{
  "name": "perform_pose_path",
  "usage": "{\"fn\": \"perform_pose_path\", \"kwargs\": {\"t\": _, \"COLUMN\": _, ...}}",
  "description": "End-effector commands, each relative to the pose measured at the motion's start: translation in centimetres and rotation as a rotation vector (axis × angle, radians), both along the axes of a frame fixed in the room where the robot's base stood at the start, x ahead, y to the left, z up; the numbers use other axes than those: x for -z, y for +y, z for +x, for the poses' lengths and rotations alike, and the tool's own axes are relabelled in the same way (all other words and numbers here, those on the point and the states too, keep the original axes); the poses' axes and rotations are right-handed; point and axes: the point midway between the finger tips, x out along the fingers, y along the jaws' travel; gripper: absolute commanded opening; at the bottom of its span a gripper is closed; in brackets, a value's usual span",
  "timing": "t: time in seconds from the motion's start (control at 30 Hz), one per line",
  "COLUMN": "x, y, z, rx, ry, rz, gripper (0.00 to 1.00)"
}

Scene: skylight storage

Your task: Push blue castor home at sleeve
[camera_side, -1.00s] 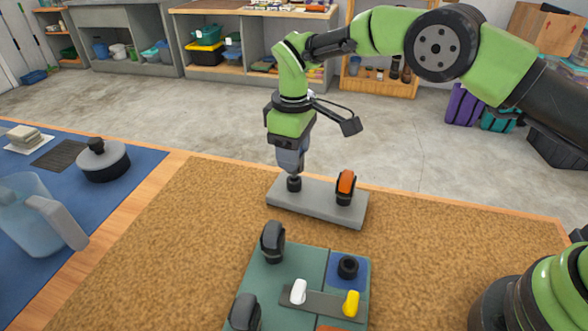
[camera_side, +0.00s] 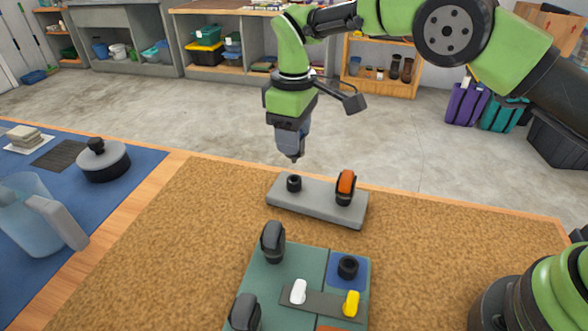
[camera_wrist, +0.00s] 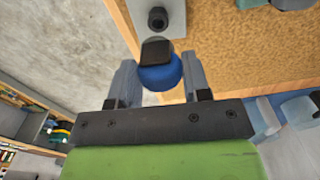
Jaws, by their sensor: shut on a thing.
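My gripper (camera_side: 292,152) is shut on the blue castor (camera_wrist: 160,73), which shows between the fingers in the wrist view with its dark mount (camera_wrist: 156,51) pointing away from the palm. In the side view only a dark tip shows below the fingers. It hangs just above and apart from the empty black socket (camera_side: 294,183) at the left of the grey rack (camera_side: 318,204). A black sleeve (camera_side: 348,267) stands on the blue patch (camera_side: 333,279) of the green board (camera_side: 313,260), nearer the side camera and empty on top.
An orange castor (camera_side: 346,187) stands at the right of the rack. The board carries dark grey castors (camera_side: 272,242), a white peg (camera_side: 298,291) and a yellow peg (camera_side: 351,304). A lidded pot (camera_side: 103,160) and jug (camera_side: 38,225) are left. Cork (camera_side: 440,260) is clear right.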

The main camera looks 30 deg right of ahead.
Motion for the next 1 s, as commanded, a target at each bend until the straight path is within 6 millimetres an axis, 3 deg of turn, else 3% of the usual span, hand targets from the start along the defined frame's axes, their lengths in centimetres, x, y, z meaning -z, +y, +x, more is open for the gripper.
{"fn": "perform_pose_path", "kwargs": {"t": 0.6, "x": -2.5, "y": 0.0, "z": 0.0, "rx": 0.0, "ry": -0.002, "rz": 0.001, "gripper": 0.1}}
{"fn": "perform_pose_path", "kwargs": {"t": 1.0, "x": -2.6, "y": 0.0, "z": 0.0, "rx": -0.001, "ry": 0.0, "rz": 0.0, "gripper": 0.1}}
